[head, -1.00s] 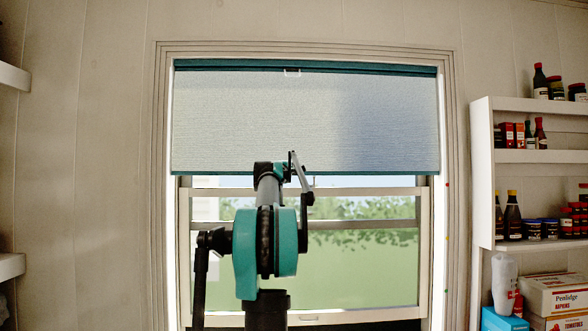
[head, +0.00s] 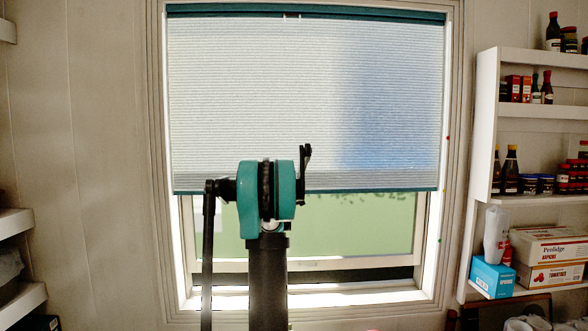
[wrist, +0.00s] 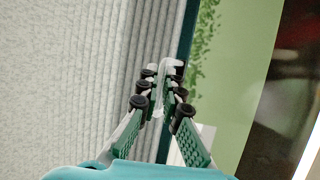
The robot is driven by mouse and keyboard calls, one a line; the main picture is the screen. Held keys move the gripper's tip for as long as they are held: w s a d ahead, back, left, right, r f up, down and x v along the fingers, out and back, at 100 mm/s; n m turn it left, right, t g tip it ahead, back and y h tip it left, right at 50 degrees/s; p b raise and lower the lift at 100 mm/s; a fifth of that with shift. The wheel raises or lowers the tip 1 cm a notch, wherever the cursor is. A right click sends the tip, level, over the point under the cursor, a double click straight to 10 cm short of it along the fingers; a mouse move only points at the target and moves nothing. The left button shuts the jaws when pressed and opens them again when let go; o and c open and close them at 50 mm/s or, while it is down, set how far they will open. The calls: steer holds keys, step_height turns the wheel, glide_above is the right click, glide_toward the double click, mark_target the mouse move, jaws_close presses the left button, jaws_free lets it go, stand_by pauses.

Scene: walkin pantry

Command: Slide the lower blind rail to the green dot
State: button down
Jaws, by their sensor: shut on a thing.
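The blind (head: 260,100) hangs from the top of the window and covers more than its upper half. Its lower rail (head: 350,189) is a thin teal bar along the bottom edge. In the wrist view the lower rail (wrist: 187,45) runs up and down beside the pleated fabric. My gripper (wrist: 162,92) is shut on the pale handle (wrist: 172,66) at the rail. In the head view my arm hides the gripper and handle. A tiny red dot (head: 447,137) is on the right window frame, above the rail's level.
Bare window glass (head: 350,222) shows below the rail, down to the white sill (head: 350,297). A white shelf unit (head: 486,120) with bottles and jars stands to the right, with boxes (head: 550,245) low on it. White shelves (head: 15,222) stick out at the left.

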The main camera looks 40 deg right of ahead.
step_height(320, 180, down, 25)
steer(key=c, duration=1.7)
jaws_free()
steer(key=shift+a, duration=0.15)
steer(key=v, duration=1.1)
steer(key=shift+s+a, duration=0.25)
steer(key=shift+a, duration=0.05)
steer(key=shift+a+f, duration=0.1)
